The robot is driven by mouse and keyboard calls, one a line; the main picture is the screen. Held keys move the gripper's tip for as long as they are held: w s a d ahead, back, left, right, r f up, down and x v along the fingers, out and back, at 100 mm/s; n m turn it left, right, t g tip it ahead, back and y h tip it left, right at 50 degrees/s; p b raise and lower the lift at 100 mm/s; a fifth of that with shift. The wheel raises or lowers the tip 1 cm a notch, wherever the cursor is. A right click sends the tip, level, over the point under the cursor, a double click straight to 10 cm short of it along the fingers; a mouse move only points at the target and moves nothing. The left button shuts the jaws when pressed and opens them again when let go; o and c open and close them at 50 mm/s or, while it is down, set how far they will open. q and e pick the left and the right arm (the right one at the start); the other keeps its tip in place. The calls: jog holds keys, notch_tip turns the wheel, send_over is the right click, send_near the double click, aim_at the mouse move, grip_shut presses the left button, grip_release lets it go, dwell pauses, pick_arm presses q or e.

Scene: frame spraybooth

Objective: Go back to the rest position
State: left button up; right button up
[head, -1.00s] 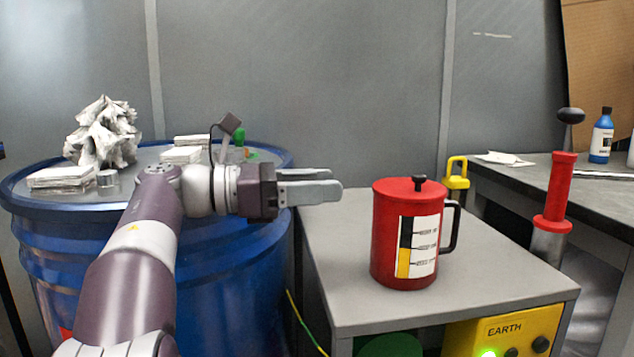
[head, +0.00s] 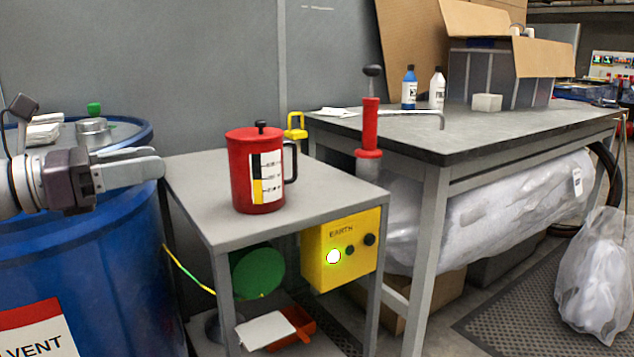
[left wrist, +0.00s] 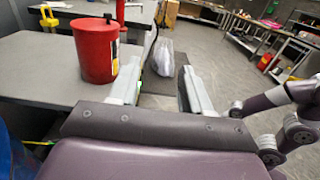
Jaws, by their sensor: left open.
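My left gripper (head: 160,164) reaches in from the left edge in the head view, over the right side of the blue drum. In the left wrist view its two fingers (left wrist: 160,85) are spread apart with nothing between them. The red can (head: 257,180), with a black lid knob, a black handle and a marked label, stands upright on the small grey table (head: 215,205), to the right of the gripper and apart from it. The can also shows in the left wrist view (left wrist: 95,50), just left of the fingers. My right gripper is not visible.
The blue drum (head: 110,250) carries small items, including a green-capped one (head: 95,109). A yellow EARTH box (head: 340,250) is on the small table's right side. A long bench (head: 460,135) with bottles and a cardboard box (head: 485,22) stands at right. Wrapped bags (head: 597,280) lie near it.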

pick_arm(q)
jog(key=w+a+r+n+t+y+p, duration=0.1)
jog(key=w+n+t+y+p, duration=0.15)
jog(key=w+n+t, duration=0.4)
jog(key=w+a+n+t+y+p, duration=0.1)
jog(key=w+n+t+y, duration=0.15)
jog(key=n, duration=0.75)
notch_tip(320, 180, down, 20)
jog(key=n+g+y+p, duration=0.45)
jog(key=n+y, duration=0.65)
jog(key=n, duration=0.9)
jog(key=s+d+f+n+g+p, duration=0.1)
jog(key=s+d+f+n+g, duration=0.2)
jog(key=s+f, duration=0.4)
jog(key=s+d+f+n+g+h, duration=0.1)
jog(key=s+d+f+n+g, duration=0.1)
jog(key=s+f+n+g, duration=0.5)
jog(key=s+d+f+g+p, duration=0.1)
jog(key=s+d+f+g, duration=0.15)
jog(key=s, duration=0.75)
notch_tip(320, 180, up, 37)
jog(key=p, duration=3.7)
jog(key=shift+w+a+g+p, duration=0.2)
jog(key=shift+a+g+p, duration=0.1)
jog(key=shift+p, duration=0.1)
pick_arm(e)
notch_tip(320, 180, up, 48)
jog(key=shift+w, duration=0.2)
